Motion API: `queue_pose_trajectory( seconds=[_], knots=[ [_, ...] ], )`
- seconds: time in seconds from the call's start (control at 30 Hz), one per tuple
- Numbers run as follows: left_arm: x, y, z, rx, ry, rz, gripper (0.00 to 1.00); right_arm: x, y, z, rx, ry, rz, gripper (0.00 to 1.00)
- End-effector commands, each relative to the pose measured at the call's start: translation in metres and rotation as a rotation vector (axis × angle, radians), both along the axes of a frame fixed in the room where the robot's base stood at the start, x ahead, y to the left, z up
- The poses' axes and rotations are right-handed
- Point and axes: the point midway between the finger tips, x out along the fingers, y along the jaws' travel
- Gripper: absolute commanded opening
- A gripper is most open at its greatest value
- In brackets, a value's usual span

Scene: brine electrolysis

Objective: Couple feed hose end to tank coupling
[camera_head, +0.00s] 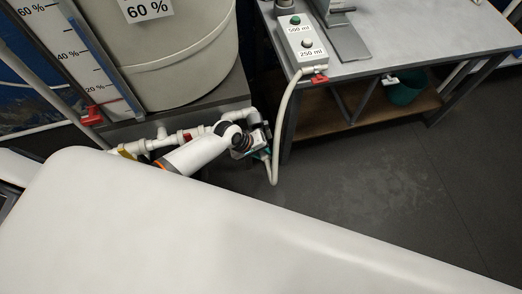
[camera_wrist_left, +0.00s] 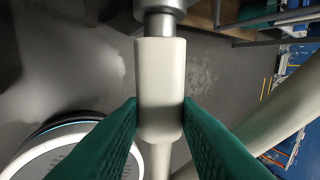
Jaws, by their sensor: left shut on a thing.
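My left gripper (camera_head: 262,153), with teal fingers, is low beside the tank pipework in the head view. In the left wrist view, it is shut on the white cylindrical feed hose end (camera_wrist_left: 160,75), one finger on each side. A grey round metal part, seemingly the tank coupling (camera_wrist_left: 160,18), is directly in line above the hose end. They appear to meet, but I cannot tell whether they are locked. The pale feed hose (camera_head: 280,125) loops from the bench box down toward the gripper. The joint itself is hidden in the head view. My right gripper is out of view.
The large cream tank (camera_head: 195,60) stands on a dark base behind the white pipes (camera_head: 155,145) with red valve handles. The grey bench (camera_head: 400,40) at right carries a button box (camera_head: 303,40). A teal bucket (camera_head: 403,90) is beneath. Open floor lies right of the gripper.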

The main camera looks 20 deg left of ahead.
Motion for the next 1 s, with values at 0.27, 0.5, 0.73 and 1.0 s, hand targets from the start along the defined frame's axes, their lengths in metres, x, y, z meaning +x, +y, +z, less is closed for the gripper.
queue_pose_trajectory(
  seconds=[0.27,0.5,0.73,1.0],
  knots=[
    [0.000,0.000,0.000,0.000,0.000,0.000,0.04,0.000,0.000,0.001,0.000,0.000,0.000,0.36],
    [0.003,0.002,0.000,0.001,0.000,0.001,0.04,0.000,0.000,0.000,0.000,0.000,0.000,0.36],
    [0.007,0.005,0.000,0.001,0.001,0.001,0.04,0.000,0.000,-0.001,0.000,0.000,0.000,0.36],
    [0.010,0.007,0.000,0.000,0.000,0.000,0.04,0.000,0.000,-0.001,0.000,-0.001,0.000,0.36]
  ],
)
